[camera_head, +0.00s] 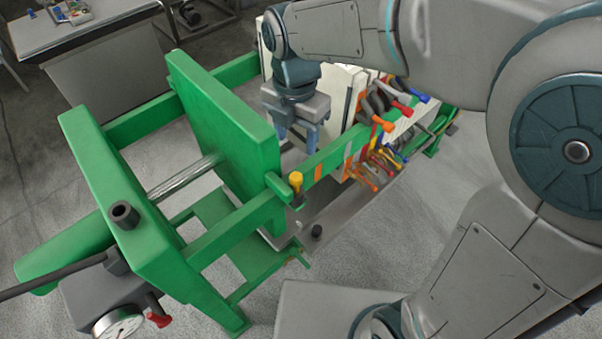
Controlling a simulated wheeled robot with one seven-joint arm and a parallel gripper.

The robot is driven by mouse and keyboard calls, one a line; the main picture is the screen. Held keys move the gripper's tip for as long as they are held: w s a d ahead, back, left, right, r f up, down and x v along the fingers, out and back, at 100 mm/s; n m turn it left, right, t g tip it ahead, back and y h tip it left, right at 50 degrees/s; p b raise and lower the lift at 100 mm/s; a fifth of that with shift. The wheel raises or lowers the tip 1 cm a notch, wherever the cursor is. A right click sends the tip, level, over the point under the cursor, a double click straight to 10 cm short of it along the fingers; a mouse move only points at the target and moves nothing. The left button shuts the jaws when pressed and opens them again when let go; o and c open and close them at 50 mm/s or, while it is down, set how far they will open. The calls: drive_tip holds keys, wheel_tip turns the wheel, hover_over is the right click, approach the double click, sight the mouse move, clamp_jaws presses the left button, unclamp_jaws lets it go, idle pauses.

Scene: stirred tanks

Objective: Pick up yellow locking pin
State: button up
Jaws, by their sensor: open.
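The yellow locking pin (296,182) stands upright in a dark fitting on the near rail of the green frame, at the right end of the thick green plate. My gripper (297,142) hangs from the arm above the frame, behind and a little above the pin in the picture. Its blue-grey fingers point down and are apart, with nothing seen between them. The gripper and the pin are apart. The lower part of the pin is hidden in its fitting.
The green press frame (95,180) fills the left, with a steel rod and a pressure gauge (118,322). White plates (340,90) and several coloured-handled hoses or valves (385,165) crowd the right of the gripper. A table (80,35) stands at the back left.

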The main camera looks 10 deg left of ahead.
sight(296, 175)
wheel_tip(296, 175, down, 8)
drive_tip(key=shift+f, duration=0.2)
drive_tip(key=shift+f+p, duration=0.5)
drive_tip(key=shift+f, duration=2.2)
drive_tip(key=c, duration=1.1)
